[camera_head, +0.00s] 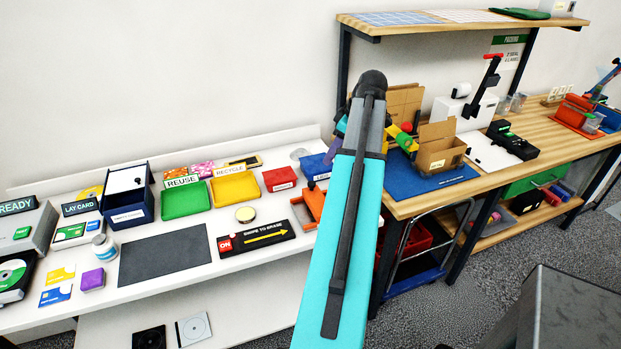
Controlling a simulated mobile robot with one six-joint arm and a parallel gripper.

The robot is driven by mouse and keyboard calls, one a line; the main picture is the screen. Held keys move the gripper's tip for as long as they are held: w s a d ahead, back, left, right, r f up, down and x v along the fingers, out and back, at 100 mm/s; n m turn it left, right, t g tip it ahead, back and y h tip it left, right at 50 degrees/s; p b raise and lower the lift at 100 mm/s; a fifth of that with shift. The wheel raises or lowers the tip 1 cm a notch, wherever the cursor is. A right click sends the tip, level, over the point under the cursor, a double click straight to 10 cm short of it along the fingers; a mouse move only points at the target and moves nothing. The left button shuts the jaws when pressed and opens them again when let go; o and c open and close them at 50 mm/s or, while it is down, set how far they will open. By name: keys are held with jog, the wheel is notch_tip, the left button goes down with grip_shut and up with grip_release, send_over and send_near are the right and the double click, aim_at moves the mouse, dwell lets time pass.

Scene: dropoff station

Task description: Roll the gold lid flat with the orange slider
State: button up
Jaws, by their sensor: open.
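A round gold lid (245,214) lies on the white table between the yellow recycle tray and the dark swipe pad. An orange piece (309,205), apparently the orange slider, stands at the table's right end, to the right of the gold lid and apart from it. My teal arm covers its right side, so its full shape is hidden. My arm reaches up through the middle of the view. I cannot make out my gripper; small coloured parts show behind the arm's upper end, but I cannot tell what they belong to.
A green tray (186,200), a yellow tray (235,187) and a red bin (279,179) line the back. The swipe pad (256,237) and a grey mat (164,254) lie in front. A wooden bench (548,130) with a cardboard box (440,149) stands at right.

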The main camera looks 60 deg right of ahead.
jog(key=shift+w+a+f, duration=0.1)
jog(key=shift+w+a, duration=0.1)
jog(key=shift+w, duration=0.1)
jog(key=p, duration=0.5)
send_near(312, 183)
jog(key=shift+x, duration=3.8)
jog(key=shift+f, duration=0.1)
jog(key=shift+s, duration=0.1)
jog(key=shift+c, duration=0.3)
jog(key=shift+b, duration=0.3)
grip_shut()
